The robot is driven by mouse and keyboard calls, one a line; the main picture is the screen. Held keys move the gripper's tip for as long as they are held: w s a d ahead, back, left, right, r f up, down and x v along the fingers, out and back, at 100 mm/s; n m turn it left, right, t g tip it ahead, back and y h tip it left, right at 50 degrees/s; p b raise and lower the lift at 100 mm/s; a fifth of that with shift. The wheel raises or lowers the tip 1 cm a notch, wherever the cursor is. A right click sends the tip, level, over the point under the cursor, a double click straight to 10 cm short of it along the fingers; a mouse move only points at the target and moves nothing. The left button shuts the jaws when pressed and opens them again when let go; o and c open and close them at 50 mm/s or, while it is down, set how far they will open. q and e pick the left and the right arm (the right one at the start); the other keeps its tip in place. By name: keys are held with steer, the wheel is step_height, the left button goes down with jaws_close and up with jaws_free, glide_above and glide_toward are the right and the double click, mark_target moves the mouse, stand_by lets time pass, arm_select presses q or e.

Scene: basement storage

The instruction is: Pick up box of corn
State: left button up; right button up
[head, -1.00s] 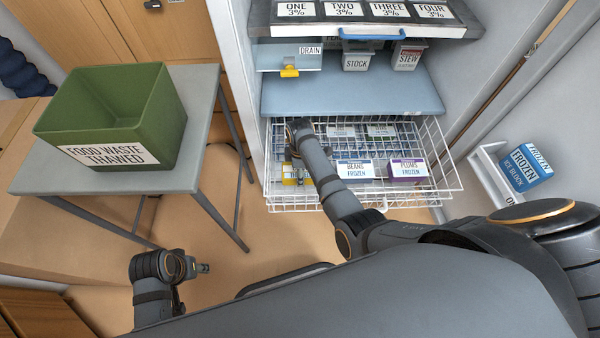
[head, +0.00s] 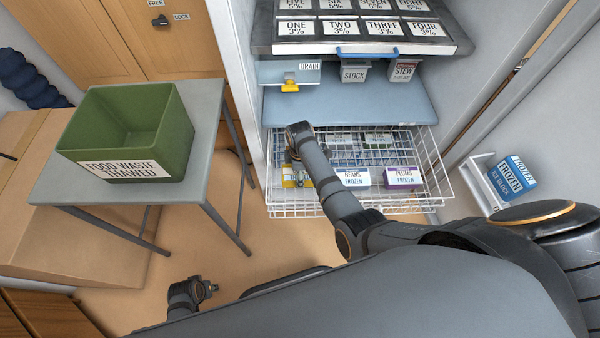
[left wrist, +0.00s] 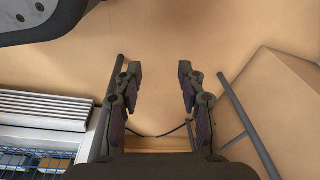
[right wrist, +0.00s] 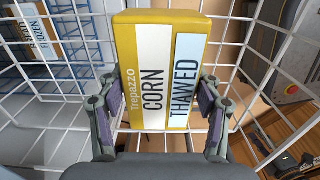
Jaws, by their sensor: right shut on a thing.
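The yellow corn box (right wrist: 165,70), labelled CORN and THAWED, stands between the fingers of my right gripper (right wrist: 160,112) in the right wrist view. The gripper is shut on it. In the head view the yellow box (head: 290,178) shows at the front left of the wire basket (head: 330,209), partly hidden by my right arm. My left gripper (left wrist: 160,80) is open and empty, with bare floor beyond it in the left wrist view.
In the basket are a beans box (head: 355,179), a plums box (head: 403,178) and others behind. A blue shelf (head: 350,105) is above. A green food waste bin (head: 125,125) stands on a grey table (head: 205,130) at left. An ice block box (head: 512,181) is at right.

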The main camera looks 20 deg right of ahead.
step_height(320, 180, up, 3)
steer(key=shift+f+p, duration=0.1)
steer(key=shift+p, duration=0.95)
arm_select(q)
steer(key=s+a+f+p, duration=0.25)
steer(key=s+p, duration=0.35)
steer(key=s, duration=0.7)
arm_select(e)
step_height(320, 180, up, 5)
steer(key=shift+r, duration=0.15)
steer(key=shift+r+p, duration=0.75)
steer(key=shift+p, duration=0.05)
arm_select(q)
steer(key=r+p, duration=0.1)
steer(key=s+r+p, duration=0.1)
steer(key=r+p, duration=0.1)
steer(key=s+r+p, duration=0.1)
steer(key=r+p, duration=0.1)
steer(key=shift+s+d+r, duration=0.1)
steer(key=shift+d, duration=0.25)
arm_select(e)
step_height(320, 180, up, 4)
steer(key=shift+r, duration=0.15)
